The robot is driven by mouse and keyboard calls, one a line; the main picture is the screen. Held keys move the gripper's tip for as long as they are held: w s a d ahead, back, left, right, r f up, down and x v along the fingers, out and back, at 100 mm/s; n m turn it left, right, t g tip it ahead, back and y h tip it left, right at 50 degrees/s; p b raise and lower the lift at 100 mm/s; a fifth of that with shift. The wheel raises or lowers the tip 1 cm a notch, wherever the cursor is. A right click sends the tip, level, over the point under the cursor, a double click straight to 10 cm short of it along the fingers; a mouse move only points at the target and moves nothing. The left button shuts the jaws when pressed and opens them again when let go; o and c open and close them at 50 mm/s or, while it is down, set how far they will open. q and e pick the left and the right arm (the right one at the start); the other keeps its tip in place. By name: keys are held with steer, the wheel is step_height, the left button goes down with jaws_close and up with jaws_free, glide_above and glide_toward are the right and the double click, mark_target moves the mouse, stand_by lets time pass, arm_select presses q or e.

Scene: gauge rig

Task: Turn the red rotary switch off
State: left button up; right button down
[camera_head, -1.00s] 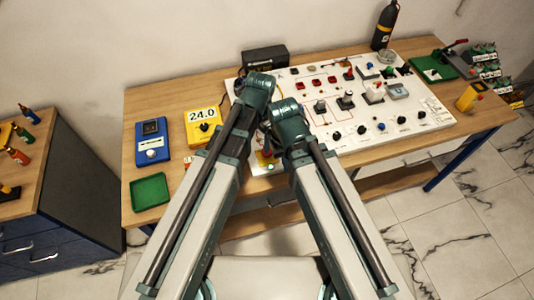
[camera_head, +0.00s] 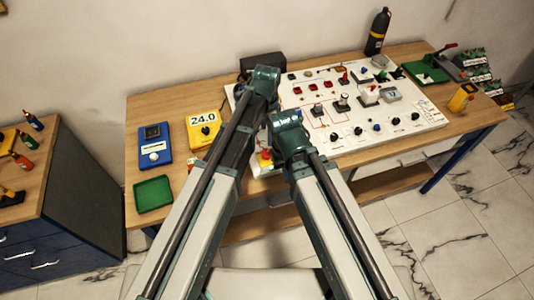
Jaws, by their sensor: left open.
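The white gauge panel (camera_head: 424,112) lies on the wooden table in the head view and carries several switches, knobs and levers. A red knob on a yellow base (camera_head: 265,158) sits at the panel's near left corner, partly hidden by my arms. It looks like the red rotary switch, but its setting is too small to read. My left gripper (camera_head: 260,146) is mostly hidden between my two arms, over the panel's left part near the red knob. It is open; I cannot tell whether it touches the knob. My right gripper is hidden behind its arm.
A blue meter box (camera_head: 155,145), a yellow 24.0 display (camera_head: 204,130) and a green tray (camera_head: 153,194) stand on the left of the table. A dark bottle (camera_head: 377,32) stands behind the panel. A yellow device (camera_head: 461,97) stands at the right.

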mark_target(267, 152)
arm_select(q)
step_height(267, 152, down, 11)
steer(key=b, duration=1)
steer(key=shift+r, duration=0.1)
jaws_close()
